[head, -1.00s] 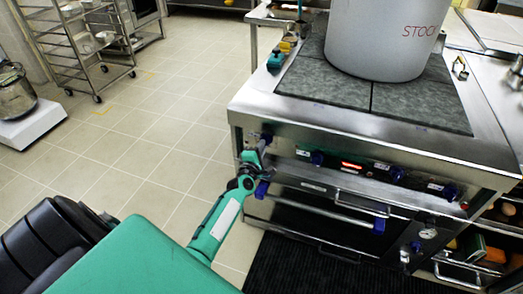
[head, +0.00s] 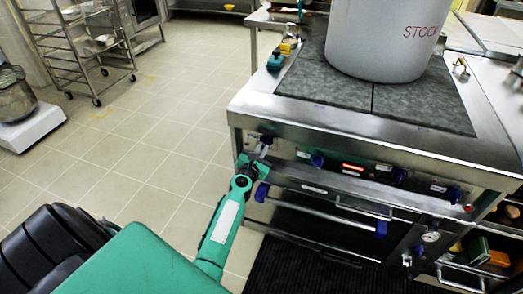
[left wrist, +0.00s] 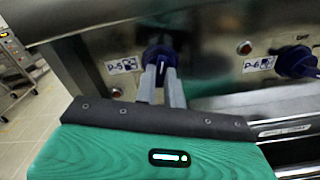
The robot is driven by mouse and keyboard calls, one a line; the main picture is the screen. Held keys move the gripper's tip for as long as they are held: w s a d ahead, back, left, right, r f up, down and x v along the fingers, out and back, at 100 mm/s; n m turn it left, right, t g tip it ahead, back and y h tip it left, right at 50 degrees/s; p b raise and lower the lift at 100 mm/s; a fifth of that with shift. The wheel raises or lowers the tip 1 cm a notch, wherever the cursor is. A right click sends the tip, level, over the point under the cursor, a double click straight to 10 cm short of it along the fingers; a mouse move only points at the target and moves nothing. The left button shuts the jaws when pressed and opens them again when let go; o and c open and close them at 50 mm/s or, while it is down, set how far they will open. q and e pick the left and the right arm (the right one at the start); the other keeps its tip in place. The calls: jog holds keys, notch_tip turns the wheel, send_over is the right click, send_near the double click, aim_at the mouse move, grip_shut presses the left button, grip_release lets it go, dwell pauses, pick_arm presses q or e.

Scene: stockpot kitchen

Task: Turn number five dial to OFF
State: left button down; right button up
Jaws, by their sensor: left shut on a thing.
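The number five dial is a dark blue knob (left wrist: 160,56) beside a "P-5" label (left wrist: 122,66) in the left wrist view. It also shows at the left end of the stove's front panel (head: 266,139) in the head view. My left gripper (left wrist: 160,78) is shut on this dial, with one grey finger on each side of it. In the head view the left gripper (head: 258,152) reaches the panel's left end. A white mark shows on the dial, but its setting is too small to read. My right gripper is not in view.
The "P-6" dial (left wrist: 298,61) sits to the right, with more blue knobs along the panel. Oven handles (head: 330,213) stick out below. A large stockpot (head: 385,40) stands on the stove top. Tiled floor (head: 150,140) is free to the left.

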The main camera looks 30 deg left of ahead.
pick_arm(q)
jog(key=shift+f+n, duration=0.1)
jog(key=shift+n, duration=1.7)
jog(key=shift+n+p, duration=0.3)
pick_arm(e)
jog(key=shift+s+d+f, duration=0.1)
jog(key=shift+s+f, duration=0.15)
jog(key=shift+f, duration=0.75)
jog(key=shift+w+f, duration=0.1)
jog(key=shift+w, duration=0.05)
pick_arm(q)
jog(key=c, duration=1.5)
grip_release()
